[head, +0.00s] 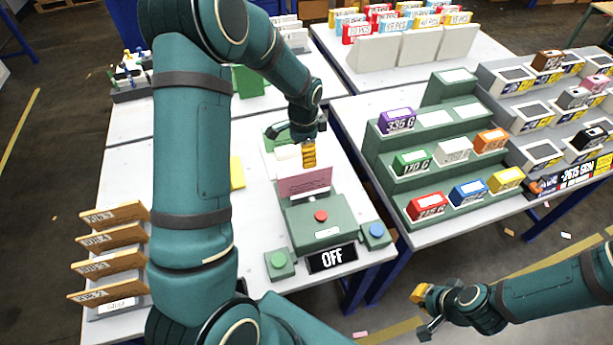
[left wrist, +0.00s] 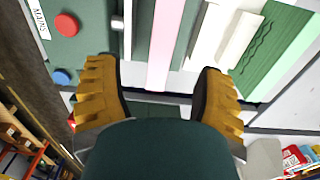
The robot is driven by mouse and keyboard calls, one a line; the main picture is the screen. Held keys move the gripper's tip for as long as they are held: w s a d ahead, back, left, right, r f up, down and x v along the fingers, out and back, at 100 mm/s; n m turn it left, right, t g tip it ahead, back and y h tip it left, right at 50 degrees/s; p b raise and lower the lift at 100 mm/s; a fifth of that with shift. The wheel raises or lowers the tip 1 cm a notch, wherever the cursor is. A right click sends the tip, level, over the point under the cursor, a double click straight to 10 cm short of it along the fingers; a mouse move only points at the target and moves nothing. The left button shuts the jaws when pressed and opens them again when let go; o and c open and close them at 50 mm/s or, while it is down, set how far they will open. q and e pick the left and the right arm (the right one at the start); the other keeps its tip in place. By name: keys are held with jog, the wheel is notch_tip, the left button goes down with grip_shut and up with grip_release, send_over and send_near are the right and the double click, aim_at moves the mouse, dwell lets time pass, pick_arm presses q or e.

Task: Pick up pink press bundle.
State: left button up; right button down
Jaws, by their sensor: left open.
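The pink press bundle (head: 304,181) stands upright as a pink sheet in the green press (head: 318,221), behind the red button. In the left wrist view the pink bundle (left wrist: 163,45) shows edge-on as a narrow strip, with white sheets beside it. My left gripper (head: 309,155) is just above and behind the bundle in the head view. Its yellow fingers (left wrist: 155,95) are wide apart, with the pink strip between them in the picture; I see no contact. My right gripper (head: 424,308) is low at the right, away from the press, and its jaw gap is unclear.
The press has a red button (head: 321,216), a green button (head: 278,260), a blue button (head: 376,231) and an OFF sign (head: 332,257). Wooden slats (head: 110,250) stand at the left. A green stepped rack (head: 440,150) with coloured blocks stands at the right.

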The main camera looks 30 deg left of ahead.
aim_at(305, 174)
pick_arm(q)
jog(key=f, duration=1)
jog(key=shift+w+f+b, duration=0.15)
jog(key=shift+w+b, duration=0.1)
jog(key=shift+b, duration=0.05)
grip_shut()
